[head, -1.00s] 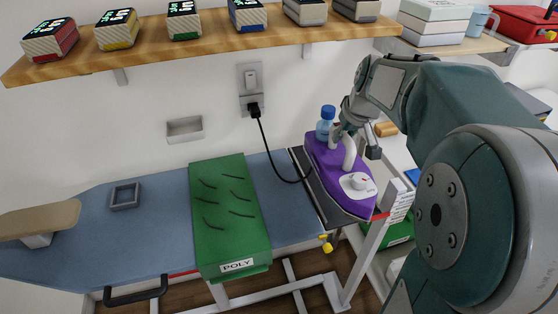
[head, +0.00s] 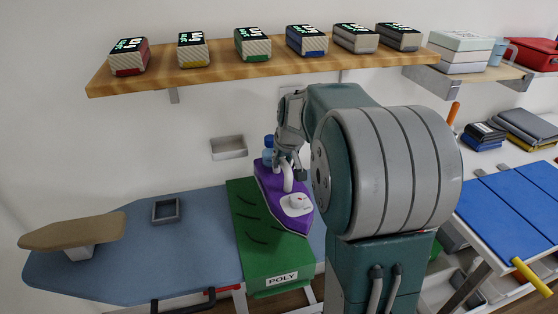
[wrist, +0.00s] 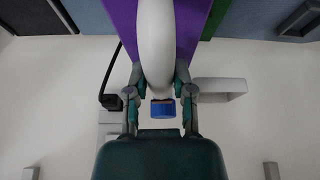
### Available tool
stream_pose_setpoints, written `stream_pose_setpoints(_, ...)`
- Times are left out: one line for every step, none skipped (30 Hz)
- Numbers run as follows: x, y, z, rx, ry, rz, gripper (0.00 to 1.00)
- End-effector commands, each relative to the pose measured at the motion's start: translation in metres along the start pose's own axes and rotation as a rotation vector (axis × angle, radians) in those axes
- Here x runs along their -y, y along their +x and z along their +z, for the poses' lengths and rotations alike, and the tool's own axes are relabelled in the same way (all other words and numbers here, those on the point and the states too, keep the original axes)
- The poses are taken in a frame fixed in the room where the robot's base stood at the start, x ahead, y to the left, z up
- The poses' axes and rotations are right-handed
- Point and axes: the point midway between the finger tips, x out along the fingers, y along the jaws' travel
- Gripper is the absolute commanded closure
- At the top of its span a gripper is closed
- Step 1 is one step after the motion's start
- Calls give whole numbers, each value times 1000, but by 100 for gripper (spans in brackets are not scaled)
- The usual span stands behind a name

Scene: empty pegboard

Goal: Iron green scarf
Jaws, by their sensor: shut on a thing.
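The green scarf (head: 262,252) lies flat over the blue ironing board (head: 187,245), with dark wrinkle marks and a POLY label on its front edge. The purple iron (head: 268,187) has a white handle, a white dial and a blue cap. It is over the right part of the scarf in the head view; I cannot tell if it touches the cloth. My gripper (wrist: 158,92) is shut on the iron's white handle (wrist: 155,40), with a finger on each side in the wrist view. My arm hides the board's right end and the iron's rest.
A wooden sleeve board (head: 72,231) stands at the board's left, near a small grey square tray (head: 166,210). A shelf (head: 270,72) with several boxes runs above. A blue-topped table (head: 515,208) is at the right. The black cord and wall socket show in the wrist view.

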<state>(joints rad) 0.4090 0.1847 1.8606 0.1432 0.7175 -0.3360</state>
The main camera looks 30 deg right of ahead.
Motion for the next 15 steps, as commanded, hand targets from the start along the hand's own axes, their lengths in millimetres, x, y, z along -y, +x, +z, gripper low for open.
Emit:
stream_pose_setpoints(-3, 1, -2, -4, 6, 3, 100)
stream_pose_setpoints(-4, 2, -2, -4, 8, 3, 100)
stream_pose_setpoints(-6, 3, -2, -4, 10, 4, 100)
stream_pose_setpoints(-6, 3, -2, -4, 12, 4, 100)
stream_pose_setpoints(-7, 3, -3, -5, 13, 4, 100)
stream_pose_setpoints(-7, 4, -3, -5, 13, 4, 100)
stream_pose_setpoints(-7, 4, -3, -5, 14, 4, 100)
stream_pose_setpoints(-7, 4, -3, -5, 14, 4, 100)
stream_pose_setpoints(-6, 4, -3, -5, 13, 5, 100)
stream_pose_setpoints(-6, 4, -3, -5, 13, 5, 100)
stream_pose_setpoints(-5, 4, -3, -5, 13, 5, 100)
stream_pose_setpoints(-4, 3, -3, -5, 12, 6, 100)
stream_pose_setpoints(-4, 3, -2, -5, 11, 6, 100)
stream_pose_setpoints(-3, 3, -2, -5, 11, 7, 100)
stream_pose_setpoints(-2, 3, -2, -5, 11, 7, 100)
